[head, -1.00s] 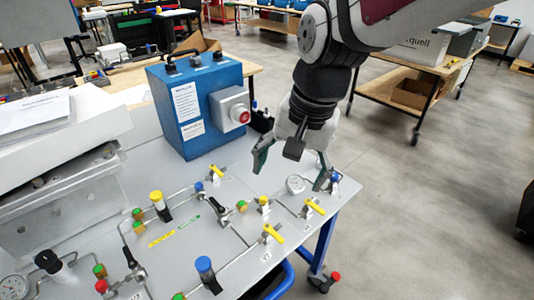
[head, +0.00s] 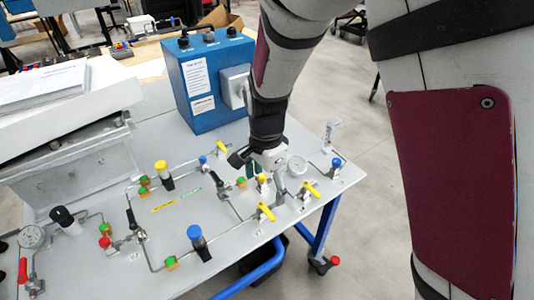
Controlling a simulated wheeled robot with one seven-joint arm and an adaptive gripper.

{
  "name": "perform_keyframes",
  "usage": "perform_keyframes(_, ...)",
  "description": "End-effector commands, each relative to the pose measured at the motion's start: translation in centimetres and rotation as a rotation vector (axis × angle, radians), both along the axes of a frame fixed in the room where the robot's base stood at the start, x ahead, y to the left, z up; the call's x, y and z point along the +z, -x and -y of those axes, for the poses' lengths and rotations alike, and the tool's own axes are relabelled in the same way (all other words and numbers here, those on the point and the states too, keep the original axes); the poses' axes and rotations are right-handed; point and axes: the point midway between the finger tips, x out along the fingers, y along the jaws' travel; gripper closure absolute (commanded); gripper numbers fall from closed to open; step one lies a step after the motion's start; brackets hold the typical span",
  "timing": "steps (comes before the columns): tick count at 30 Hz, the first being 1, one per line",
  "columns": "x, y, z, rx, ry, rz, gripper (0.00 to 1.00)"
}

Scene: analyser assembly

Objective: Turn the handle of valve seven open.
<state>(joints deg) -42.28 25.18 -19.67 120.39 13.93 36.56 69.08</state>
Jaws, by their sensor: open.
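The gripper partly hides the panel around the middle handle.
A blue box (head: 205,85) stands behind my gripper. Blue-capped (head: 197,237) and yellow-capped (head: 163,170) fittings rise on the left. Thin pipes cross the panel.

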Motion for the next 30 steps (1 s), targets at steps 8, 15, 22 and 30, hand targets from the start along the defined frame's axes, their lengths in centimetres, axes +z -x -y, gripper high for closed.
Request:
perform_keyframes(8,-5.6,0.0,0.1,-0.001,0.002,-0.003,0.19)
perform_keyframes(15,-8.6,0.0,0.1,0.000,0.001,-0.002,0.19)
perform_keyframes(22,-9.3,0.0,0.1,0.001,0.000,0.000,0.19)
perform_keyframes(30,-9.3,0.0,0.1,0.001,0.000,0.000,0.37)
